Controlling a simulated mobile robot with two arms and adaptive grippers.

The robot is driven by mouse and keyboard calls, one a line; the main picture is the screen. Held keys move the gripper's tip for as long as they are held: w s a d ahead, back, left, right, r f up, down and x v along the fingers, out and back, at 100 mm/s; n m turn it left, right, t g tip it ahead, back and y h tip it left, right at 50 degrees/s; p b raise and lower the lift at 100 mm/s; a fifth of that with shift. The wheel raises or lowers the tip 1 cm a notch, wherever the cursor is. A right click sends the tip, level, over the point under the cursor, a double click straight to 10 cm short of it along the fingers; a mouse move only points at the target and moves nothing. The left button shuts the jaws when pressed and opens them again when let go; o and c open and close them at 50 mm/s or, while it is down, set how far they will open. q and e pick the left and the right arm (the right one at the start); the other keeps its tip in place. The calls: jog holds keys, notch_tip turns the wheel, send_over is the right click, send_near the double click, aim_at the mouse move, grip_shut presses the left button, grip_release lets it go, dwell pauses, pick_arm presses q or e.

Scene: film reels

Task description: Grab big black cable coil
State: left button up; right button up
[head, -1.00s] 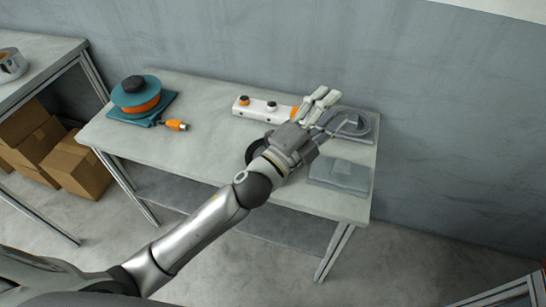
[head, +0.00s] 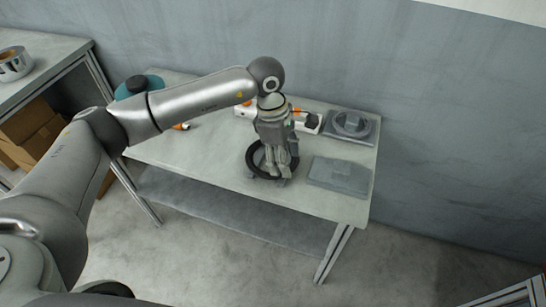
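The big black cable coil (head: 250,161) lies flat on the grey table (head: 212,158), near its front edge. My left gripper (head: 279,174) points down over the coil, its fingers at the coil's middle and right side. The gripper hides much of the coil. I cannot tell whether the fingers touch the coil or whether they are open or shut. My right gripper is not in view.
A grey coil (head: 351,123) lies on a grey pad at the back right. A folded grey cloth (head: 340,176) lies in front of it. A white power strip (head: 309,126) and a teal reel (head: 152,80) are partly hidden by my arm. Cardboard boxes (head: 30,125) stand at left.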

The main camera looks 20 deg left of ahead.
pick_arm(q)
jog(key=w+a+r+y, duration=0.1)
jog(key=a+y, duration=0.1)
jog(key=a, duration=0.3)
send_over(263, 172)
jog(key=f, duration=0.5)
jog(key=shift+d+p, duration=0.3)
jog(key=shift+p, duration=0.1)
jog(key=f, duration=0.1)
jog(key=f+p, duration=0.1)
jog(key=f, duration=0.3)
jog(key=shift+a+p, duration=0.3)
jog(key=shift+f, duration=0.35)
grip_shut()
